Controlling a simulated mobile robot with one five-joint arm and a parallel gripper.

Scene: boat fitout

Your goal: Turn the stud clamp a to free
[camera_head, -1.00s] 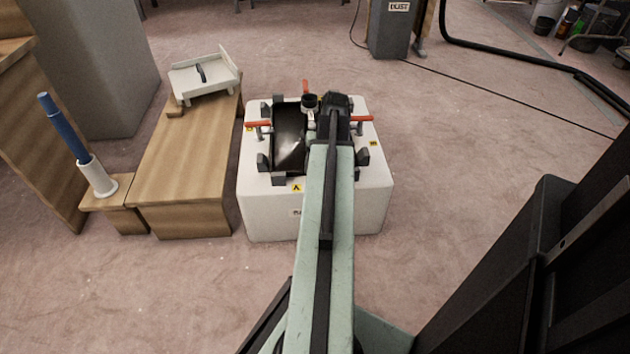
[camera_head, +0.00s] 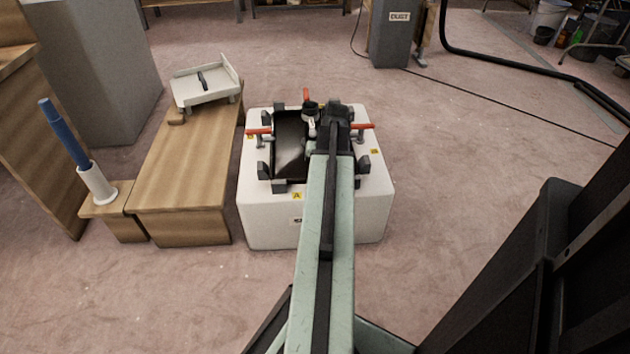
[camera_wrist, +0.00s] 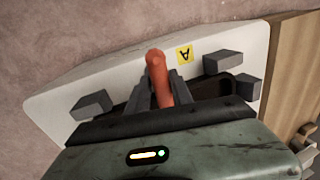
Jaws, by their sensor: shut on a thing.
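Stud clamp a shows in the wrist view as an orange handle (camera_wrist: 160,82) beside a yellow label marked A (camera_wrist: 184,54). My gripper (camera_wrist: 162,92) is shut on this handle, with one dark finger on each side. The handle's free end points toward the near edge of the white block. In the head view the yellow A label (camera_head: 297,196) is on the block's front side, while my arm hides the held handle and my fingertips. The clamp's base is also hidden.
The white block (camera_head: 270,222) carries other orange handles at left (camera_head: 259,131), back (camera_head: 306,95) and right (camera_head: 363,126), plus dark upright blocks around a dark hollow (camera_head: 291,140). A wooden bench (camera_head: 180,185) stands close on the left.

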